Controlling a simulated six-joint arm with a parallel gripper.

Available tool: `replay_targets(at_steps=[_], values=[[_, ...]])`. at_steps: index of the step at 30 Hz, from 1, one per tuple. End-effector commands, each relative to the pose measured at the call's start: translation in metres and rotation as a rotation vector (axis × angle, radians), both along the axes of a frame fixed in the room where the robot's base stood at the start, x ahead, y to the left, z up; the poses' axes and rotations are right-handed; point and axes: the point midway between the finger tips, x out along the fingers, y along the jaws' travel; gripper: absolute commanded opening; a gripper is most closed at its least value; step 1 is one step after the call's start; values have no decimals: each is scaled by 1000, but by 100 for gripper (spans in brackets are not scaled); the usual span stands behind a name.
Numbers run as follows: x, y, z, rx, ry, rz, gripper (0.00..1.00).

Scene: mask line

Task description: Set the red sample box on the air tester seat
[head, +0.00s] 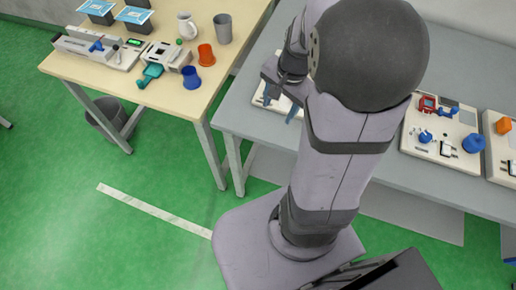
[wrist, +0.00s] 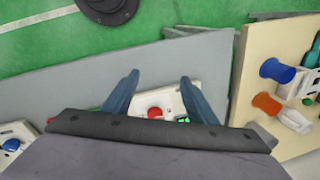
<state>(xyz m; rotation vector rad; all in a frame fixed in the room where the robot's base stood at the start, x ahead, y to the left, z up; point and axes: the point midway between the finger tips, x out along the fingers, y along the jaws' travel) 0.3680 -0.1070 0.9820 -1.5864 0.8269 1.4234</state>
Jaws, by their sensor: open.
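My gripper (head: 281,104) is open above the grey table in the head view, over a white device (head: 259,98) that my arm largely hides. In the wrist view, the two blue-grey fingers of my gripper (wrist: 159,78) are spread with nothing held between them. Below them lies the white device (wrist: 176,98) with a round red part (wrist: 155,113) and a small green display (wrist: 183,119). A red box-like piece (head: 428,104) sits on a pale board at the right in the head view; I cannot tell if it is the sample box. I cannot tell which seat is the air tester's.
The grey table (head: 235,108) has a pale board (head: 409,139) with a blue knob (head: 473,143) at the right.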

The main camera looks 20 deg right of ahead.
Motion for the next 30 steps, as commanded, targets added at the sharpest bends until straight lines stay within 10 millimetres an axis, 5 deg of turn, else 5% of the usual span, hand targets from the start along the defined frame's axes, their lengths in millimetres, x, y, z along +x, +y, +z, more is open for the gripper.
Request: replay_targets(at_steps=[1, 4, 12, 30], values=[[-11, 28, -2, -25, 16, 190, 52], [-36, 64, -8, -67, 48, 526, 52], [-82, 104, -18, -123, 93, 1049, 52], [-87, 107, -19, -130, 98, 1111, 52]])
